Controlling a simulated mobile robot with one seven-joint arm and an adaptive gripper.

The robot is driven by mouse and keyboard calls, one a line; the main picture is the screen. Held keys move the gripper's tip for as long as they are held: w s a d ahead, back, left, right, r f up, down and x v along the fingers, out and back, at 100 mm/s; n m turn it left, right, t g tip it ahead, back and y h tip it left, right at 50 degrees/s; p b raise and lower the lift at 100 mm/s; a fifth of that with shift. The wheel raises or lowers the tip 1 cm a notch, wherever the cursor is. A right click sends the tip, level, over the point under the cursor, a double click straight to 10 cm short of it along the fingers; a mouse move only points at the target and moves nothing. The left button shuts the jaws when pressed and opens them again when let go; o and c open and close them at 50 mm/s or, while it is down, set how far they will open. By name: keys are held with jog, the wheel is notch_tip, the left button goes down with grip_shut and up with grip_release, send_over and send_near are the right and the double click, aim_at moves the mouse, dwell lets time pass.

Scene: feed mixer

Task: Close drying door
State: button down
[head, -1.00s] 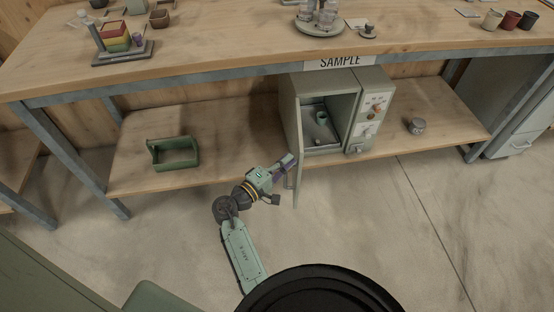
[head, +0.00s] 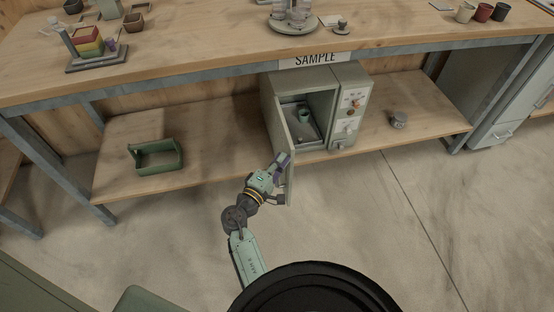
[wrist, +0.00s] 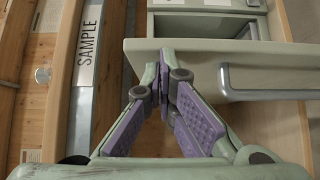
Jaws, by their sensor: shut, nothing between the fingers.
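The drying door (head: 279,135) stands wide open on the left side of the grey-green drying oven (head: 318,75), which sits on the lower shelf under the SAMPLE sign. A small green cup (head: 303,115) is on the tray inside. My gripper (head: 286,156) is at the door's outer left face, near its free edge. In the wrist view, the gripper's purple fingers (wrist: 166,68) are together and empty, overlapping the door panel (wrist: 190,72) beside its grey bar handle (wrist: 265,78). I cannot tell whether they touch the door.
A green open carrier (head: 155,156) is on the shelf to the left, and a small grey jar (head: 398,119) to the right. The workbench top (head: 200,40) overhangs the oven. The floor (head: 345,215) in front is clear.

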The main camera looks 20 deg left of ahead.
jog(key=w+d+n+y+b, duration=0.1)
jog(key=w+d+y+b, duration=0.1)
jog(key=w+d, duration=0.65)
jog(key=n+y+p, duration=0.2)
jog(key=y, duration=0.1)
send_near(343, 94)
jog(key=w+d, duration=0.2)
jog(key=w, duration=0.1)
jog(key=w+n+y, duration=0.1)
jog(key=a+y, duration=0.1)
jog(key=w+n+y, duration=0.1)
jog(key=shift+w+a+n+y, duration=0.3)
jog(key=shift+w+y, duration=0.1)
jog(key=shift+w+a+f+n+g+y, duration=0.1)
jog(key=shift+w+n+g+y, duration=0.55)
jog(key=shift+y, duration=0.35)
jog(key=shift+n+b, duration=0.25)
jog(key=shift+b, duration=0.05)
jog(key=shift+f, duration=0.1)
